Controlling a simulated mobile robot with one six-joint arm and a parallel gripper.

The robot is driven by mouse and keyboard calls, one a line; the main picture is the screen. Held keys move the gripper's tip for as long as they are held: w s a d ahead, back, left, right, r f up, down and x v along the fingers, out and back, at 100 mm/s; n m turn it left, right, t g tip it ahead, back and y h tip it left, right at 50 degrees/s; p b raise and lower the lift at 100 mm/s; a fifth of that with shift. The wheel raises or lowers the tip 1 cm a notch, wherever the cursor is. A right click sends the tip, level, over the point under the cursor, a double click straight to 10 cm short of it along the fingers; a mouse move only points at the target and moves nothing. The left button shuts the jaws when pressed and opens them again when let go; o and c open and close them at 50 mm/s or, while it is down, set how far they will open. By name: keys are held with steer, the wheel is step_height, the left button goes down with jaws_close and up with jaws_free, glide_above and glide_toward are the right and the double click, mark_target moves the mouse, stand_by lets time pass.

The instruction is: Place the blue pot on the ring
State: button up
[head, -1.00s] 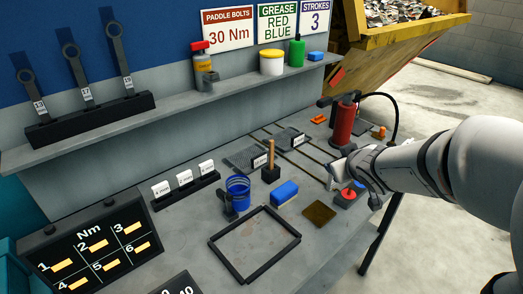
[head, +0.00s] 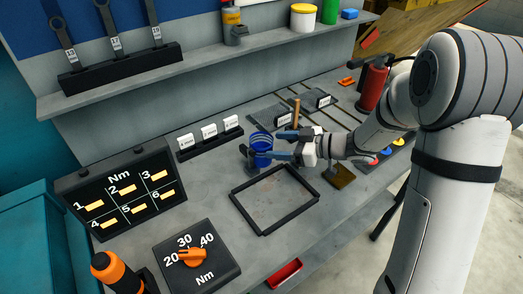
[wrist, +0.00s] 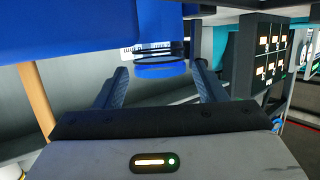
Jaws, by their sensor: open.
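The blue pot (head: 261,143) is an open-topped blue cup standing upright on the grey bench, left of my gripper (head: 276,145). My gripper is open, with its two dark fingers pointing left at the pot. In the wrist view, the blue pot (wrist: 160,70) shows beyond and between the open fingertips of my gripper (wrist: 160,76). I cannot tell whether either finger touches it. I cannot make out a ring for certain; a black square frame (head: 236,200) lies flat on the bench in front of the pot.
A wooden handle (head: 296,108) stands upright behind my gripper. A large blue surface (wrist: 70,25) fills the wrist view's upper left, close to the camera. A row of white labels (head: 209,132) stands behind the pot. A torque dial (head: 195,257) lies at the front.

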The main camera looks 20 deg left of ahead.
mark_target(269, 145)
steer(key=x, duration=0.4)
steer(key=shift+d+f, duration=0.1)
steer(key=shift+f, duration=0.05)
steer(key=shift+c, duration=0.5)
steer(key=c, duration=0.6)
